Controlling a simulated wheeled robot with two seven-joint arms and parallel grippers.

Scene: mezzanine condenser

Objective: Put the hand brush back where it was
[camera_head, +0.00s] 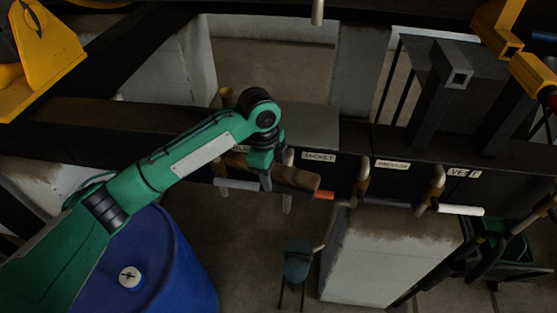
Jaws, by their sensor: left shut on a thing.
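My left arm reaches in from the left, and its gripper (266,183) is shut on the hand brush (292,177). The brush is a brown, elongated piece lying roughly level, tilted slightly down to the right. The gripper covers part of it, and its bristles cannot be made out. It is held in front of the dark labelled ledge, close to the valve levers; I cannot tell whether it touches anything. My right gripper is not in view.
A dark ledge carries labels including JACKET (319,156) and VACUUM (392,164). A blue drum (170,270) stands lower left. A pale block (385,255) stands below right.

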